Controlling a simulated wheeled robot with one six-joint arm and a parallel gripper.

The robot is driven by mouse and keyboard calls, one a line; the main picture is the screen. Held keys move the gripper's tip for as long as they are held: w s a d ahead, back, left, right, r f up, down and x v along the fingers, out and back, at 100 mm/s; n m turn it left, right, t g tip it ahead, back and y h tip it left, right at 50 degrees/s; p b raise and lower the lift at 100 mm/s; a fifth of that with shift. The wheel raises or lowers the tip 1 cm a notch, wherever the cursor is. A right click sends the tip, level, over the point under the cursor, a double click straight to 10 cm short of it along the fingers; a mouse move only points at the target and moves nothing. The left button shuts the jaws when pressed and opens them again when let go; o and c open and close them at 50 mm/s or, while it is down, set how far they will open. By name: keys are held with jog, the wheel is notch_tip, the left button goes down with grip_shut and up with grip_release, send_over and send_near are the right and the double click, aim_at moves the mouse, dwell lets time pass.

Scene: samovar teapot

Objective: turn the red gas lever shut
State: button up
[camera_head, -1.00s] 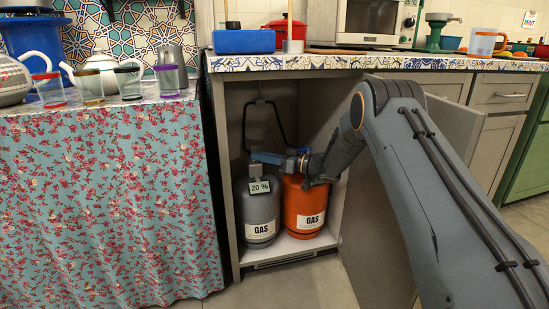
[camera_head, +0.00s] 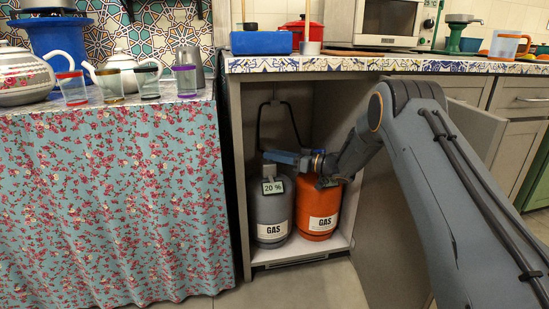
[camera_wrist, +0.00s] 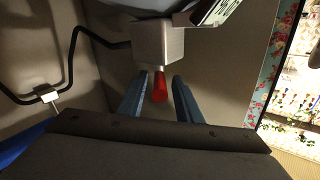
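The red lever (camera_wrist: 160,87) hangs from a square metal block (camera_wrist: 159,43) in the wrist view. My gripper (camera_wrist: 159,80) is open, with one blue finger on each side of the lever and a visible gap on both sides. In the head view my gripper (camera_head: 270,156) reaches in from the right, above the orange gas bottle (camera_head: 317,211), with its fingers at the top of the grey gas bottle (camera_head: 272,214). The lever itself is hidden there. A "20 %" tag (camera_head: 273,187) hangs on the grey bottle.
The bottles stand inside an open cabinet (camera_head: 232,180), with the countertop (camera_head: 400,64) above. A black hose (camera_head: 262,125) runs up the back wall. The cabinet's open door (camera_head: 375,235) is at the right, beside my arm. A flower-cloth table (camera_head: 110,210) stands left.

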notch_tip(320, 180, up, 9)
jog(key=p, duration=0.3)
